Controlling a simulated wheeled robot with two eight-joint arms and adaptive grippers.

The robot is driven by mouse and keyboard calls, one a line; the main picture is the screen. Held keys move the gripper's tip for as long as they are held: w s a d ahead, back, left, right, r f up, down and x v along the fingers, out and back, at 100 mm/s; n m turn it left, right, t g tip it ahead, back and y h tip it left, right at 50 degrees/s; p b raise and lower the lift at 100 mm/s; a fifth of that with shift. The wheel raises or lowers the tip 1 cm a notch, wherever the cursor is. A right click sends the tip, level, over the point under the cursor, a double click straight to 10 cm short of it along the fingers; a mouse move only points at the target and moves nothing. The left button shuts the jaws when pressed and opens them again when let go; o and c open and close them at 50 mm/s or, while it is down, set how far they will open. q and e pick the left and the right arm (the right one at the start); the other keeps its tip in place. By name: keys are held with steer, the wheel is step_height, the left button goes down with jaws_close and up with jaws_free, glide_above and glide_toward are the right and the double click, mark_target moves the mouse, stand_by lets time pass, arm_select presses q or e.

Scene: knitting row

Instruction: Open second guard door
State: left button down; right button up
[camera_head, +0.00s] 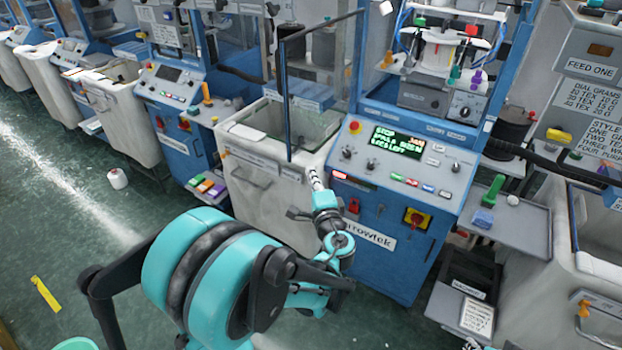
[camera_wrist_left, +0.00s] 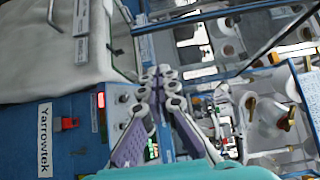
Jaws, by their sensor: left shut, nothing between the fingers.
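The guard door (camera_head: 286,100) of the middle blue machine is a clear panel in a thin dark frame. It stands swung outward from the machine's blue post, over the pale bin, with its free edge upright. My left gripper (camera_head: 315,178) is shut and empty, just right of the door's lower free corner and in front of the control panel (camera_head: 400,160). I cannot tell whether it touches the door. In the left wrist view the two fingers (camera_wrist_left: 160,76) are together. My right gripper is in neither view.
A pale fabric bin (camera_head: 265,185) stands beside the machine, below the door. A grey side tray (camera_head: 515,225) with a green spool juts out at the right. A white cone (camera_head: 117,178) lies on the green floor at the left, where there is free room.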

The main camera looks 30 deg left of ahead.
mark_target(292, 148)
arm_select(q)
steer(key=w+a, duration=0.1)
steer(key=a, duration=0.1)
steer(key=w+a, duration=0.2)
steer(key=a, duration=0.1)
steer(key=w+a+b, duration=0.1)
steer(key=a, duration=0.1)
steer(key=shift+w+a, duration=0.15)
steer(key=shift+w, duration=0.25)
steer(key=shift+a, duration=0.35)
steer(key=shift+a, duration=0.1)
steer(key=w+a+m+t+h, duration=0.1)
steer(key=w+a, duration=0.3)
steer(key=a, duration=0.7)
steer(key=w+a+m+t+h, duration=0.1)
steer(key=w+a+h, duration=0.2)
steer(key=a, duration=0.8)
steer(key=w+a+m+t+h, duration=0.1)
steer(key=w+a+m, duration=0.1)
steer(key=w+a, duration=0.4)
steer(key=a, duration=0.5)
steer(key=shift+w+a+h, duration=0.3)
steer(key=shift+h, duration=0.1)
steer(key=shift+d, duration=0.1)
